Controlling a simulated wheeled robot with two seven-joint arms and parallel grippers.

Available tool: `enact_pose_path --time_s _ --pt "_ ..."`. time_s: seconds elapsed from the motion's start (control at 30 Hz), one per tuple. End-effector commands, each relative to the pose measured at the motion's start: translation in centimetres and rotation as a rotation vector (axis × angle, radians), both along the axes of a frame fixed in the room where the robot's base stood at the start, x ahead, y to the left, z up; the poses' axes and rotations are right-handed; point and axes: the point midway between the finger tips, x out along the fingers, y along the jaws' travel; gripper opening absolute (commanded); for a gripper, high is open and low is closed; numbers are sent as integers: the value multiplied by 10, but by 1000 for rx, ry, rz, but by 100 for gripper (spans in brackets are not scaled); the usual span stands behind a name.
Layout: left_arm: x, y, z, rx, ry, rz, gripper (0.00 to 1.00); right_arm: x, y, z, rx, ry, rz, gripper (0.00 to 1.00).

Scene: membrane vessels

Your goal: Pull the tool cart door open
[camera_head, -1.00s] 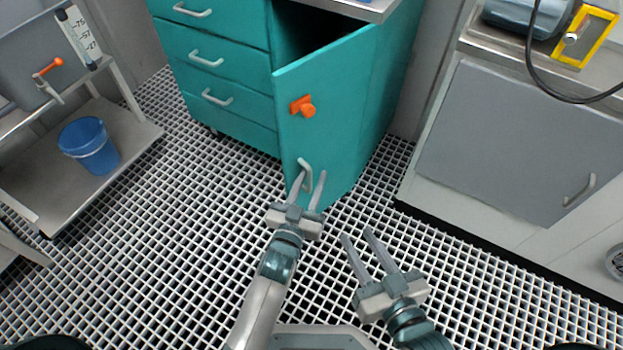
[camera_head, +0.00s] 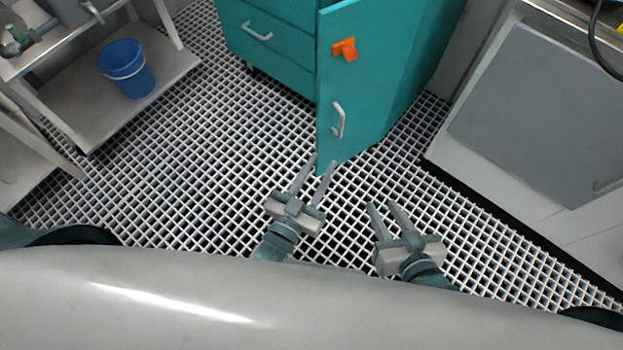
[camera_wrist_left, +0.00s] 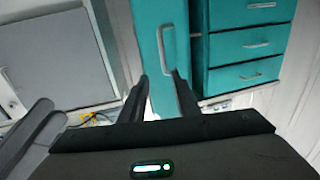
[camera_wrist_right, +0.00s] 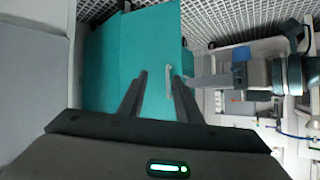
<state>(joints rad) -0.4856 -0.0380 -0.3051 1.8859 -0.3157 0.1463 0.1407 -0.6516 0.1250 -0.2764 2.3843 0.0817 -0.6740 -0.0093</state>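The teal cart door (camera_head: 372,75) stands partly open, its free edge toward me, with an orange latch (camera_head: 345,49) and a pale handle (camera_head: 338,120). My left gripper (camera_head: 322,162) is open and empty, just below and in front of the handle, apart from it in the head view. In the left wrist view the handle (camera_wrist_left: 168,48) lies beyond and between the open fingertips (camera_wrist_left: 160,76). My right gripper (camera_head: 381,205) is open and empty, farther right and away from the door. The door (camera_wrist_right: 145,45) and handle (camera_wrist_right: 169,82) also show in the right wrist view.
The cart's drawers (camera_head: 268,45) are left of the door. A shelf (camera_head: 105,112) with a blue bucket (camera_head: 125,68) stands at the left. A grey-fronted cabinet (camera_head: 540,110) stands at the right. The grid floor (camera_head: 200,170) between them is clear.

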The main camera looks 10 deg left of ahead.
Motion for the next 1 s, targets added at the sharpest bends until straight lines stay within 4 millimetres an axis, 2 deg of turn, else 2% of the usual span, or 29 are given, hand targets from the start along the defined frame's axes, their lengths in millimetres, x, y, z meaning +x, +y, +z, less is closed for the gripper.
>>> enact_pose_path --time_s 0.1,0.23,0.4,0.67,0.7,0.8,1.0 --pt "-19 6 0 1 2 -1 29 -3 -2 -3 -7 25 0 31" --pt "-31 10 0 0 1 0 29 -4 -3 -6 -11 42 0 31" --pt "-38 12 0 0 -1 0 29 -6 -4 -8 -14 53 0 31" --pt "-38 12 0 0 -1 0 29 -6 -4 -8 -14 54 1 31" --pt "-38 12 0 0 -1 0 19 -6 -4 -8 -14 54 1 31" --pt "-38 12 0 0 -1 0 0 -6 -4 -8 -14 54 1 31" --pt "-36 12 5 -26 -2 -17 0 -5 -5 -11 -19 63 -1 31"
